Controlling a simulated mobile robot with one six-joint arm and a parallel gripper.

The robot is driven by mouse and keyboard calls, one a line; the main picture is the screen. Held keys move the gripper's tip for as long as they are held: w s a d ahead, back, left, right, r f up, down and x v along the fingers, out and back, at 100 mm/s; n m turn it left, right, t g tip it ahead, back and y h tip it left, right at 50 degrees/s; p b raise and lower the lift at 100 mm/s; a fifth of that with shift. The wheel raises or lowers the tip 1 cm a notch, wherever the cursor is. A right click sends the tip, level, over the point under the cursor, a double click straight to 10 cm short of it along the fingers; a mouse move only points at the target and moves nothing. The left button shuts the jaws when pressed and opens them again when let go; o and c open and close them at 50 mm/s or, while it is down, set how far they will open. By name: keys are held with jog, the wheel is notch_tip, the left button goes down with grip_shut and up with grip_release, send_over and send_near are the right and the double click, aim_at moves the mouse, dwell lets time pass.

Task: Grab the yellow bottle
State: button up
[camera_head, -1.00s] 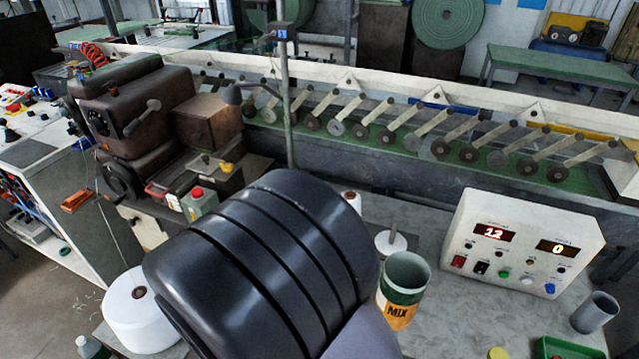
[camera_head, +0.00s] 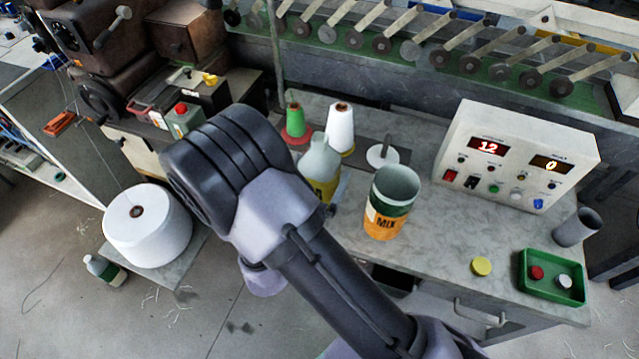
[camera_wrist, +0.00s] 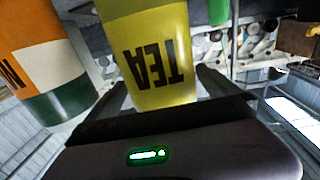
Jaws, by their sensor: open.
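The yellow bottle (camera_head: 326,188) stands on the bench in the head view, with a pale greenish upper part and a yellow lower part; my arm covers some of it. In the wrist view the yellow bottle (camera_wrist: 158,50) fills the upper middle, its TEA lettering upside down. My gripper (camera_wrist: 163,86) is open, with one finger on each side of the bottle's near end in the picture. I cannot tell whether the bottle is fully between the fingers or just beyond them. In the head view the fingers are hidden behind my arm.
The orange and green MIX can (camera_head: 386,212) stands close to the right of the bottle. Green (camera_head: 295,121) and white (camera_head: 340,128) cones stand behind it. A control box (camera_head: 515,160), grey cup (camera_head: 577,228), green tray (camera_head: 553,289) and yellow disc (camera_head: 481,266) are further right.

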jog(key=x, duration=0.4)
jog(key=shift+w+f+b, duration=0.15)
jog(key=shift+w+b, duration=0.05)
jog(key=shift+b, duration=0.1)
jog(key=shift+a, duration=0.1)
jog(key=c, duration=2.1)
